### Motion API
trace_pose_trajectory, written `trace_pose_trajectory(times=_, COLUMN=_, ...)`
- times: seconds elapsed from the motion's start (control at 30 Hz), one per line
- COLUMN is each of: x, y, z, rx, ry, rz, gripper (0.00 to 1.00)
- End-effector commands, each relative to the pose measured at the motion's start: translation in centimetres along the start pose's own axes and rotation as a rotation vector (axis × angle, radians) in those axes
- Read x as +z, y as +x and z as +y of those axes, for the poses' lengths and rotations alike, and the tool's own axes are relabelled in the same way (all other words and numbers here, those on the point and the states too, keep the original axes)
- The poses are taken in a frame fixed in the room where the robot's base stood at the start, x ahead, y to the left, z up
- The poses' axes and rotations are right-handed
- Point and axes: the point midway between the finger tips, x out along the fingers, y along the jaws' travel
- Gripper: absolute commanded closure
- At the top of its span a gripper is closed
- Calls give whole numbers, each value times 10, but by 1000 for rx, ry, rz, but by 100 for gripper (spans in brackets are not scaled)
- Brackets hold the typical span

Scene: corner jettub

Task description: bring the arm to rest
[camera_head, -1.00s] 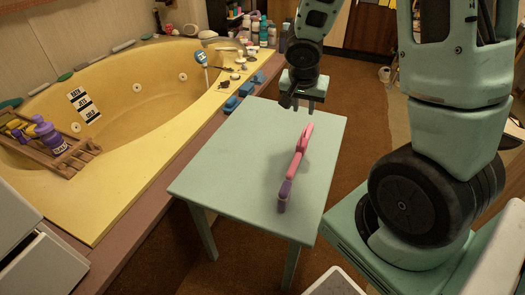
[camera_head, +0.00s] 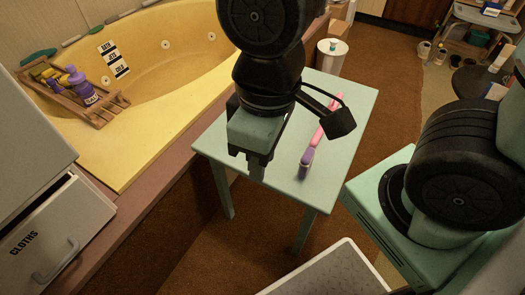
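My gripper (camera_head: 257,172) hangs in the middle of the head view, pointing down, in front of the left part of the small pale green table (camera_head: 352,97). Its fingers are seen from the side and partly overlap, so their opening cannot be told. No object shows in it. A pink and purple long-handled item (camera_head: 328,118) lies on the table to the right of my gripper, apart from it. A dark part of my wrist hides some of its middle.
The yellow corner tub (camera_head: 150,100) is at the left, with a wooden caddy (camera_head: 110,108) of bottles on it. A drawer marked CLOTHS (camera_head: 50,238) stands open at lower left. A round white bin (camera_head: 331,55) is behind the table. Brown floor (camera_head: 390,75) lies clear to the right.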

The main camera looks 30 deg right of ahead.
Motion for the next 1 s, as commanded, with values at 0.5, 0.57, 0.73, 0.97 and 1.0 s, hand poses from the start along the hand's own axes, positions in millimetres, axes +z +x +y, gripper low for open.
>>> trace_pose_trajectory(times=0.5, x=-3, y=-62, z=-2, rx=1, ry=5, rz=1, gripper=72)
trace_pose_trajectory(times=0.57, x=-3, y=-81, z=-2, rx=1, ry=6, rz=1, gripper=72)
trace_pose_trajectory(times=0.73, x=-5, y=-136, z=-4, rx=1, ry=7, rz=1, gripper=72)
trace_pose_trajectory(times=0.97, x=-7, y=-194, z=-7, rx=1, ry=8, rz=1, gripper=72)
trace_pose_trajectory(times=1.0, x=-7, y=-199, z=-7, rx=1, ry=8, rz=1, gripper=72)
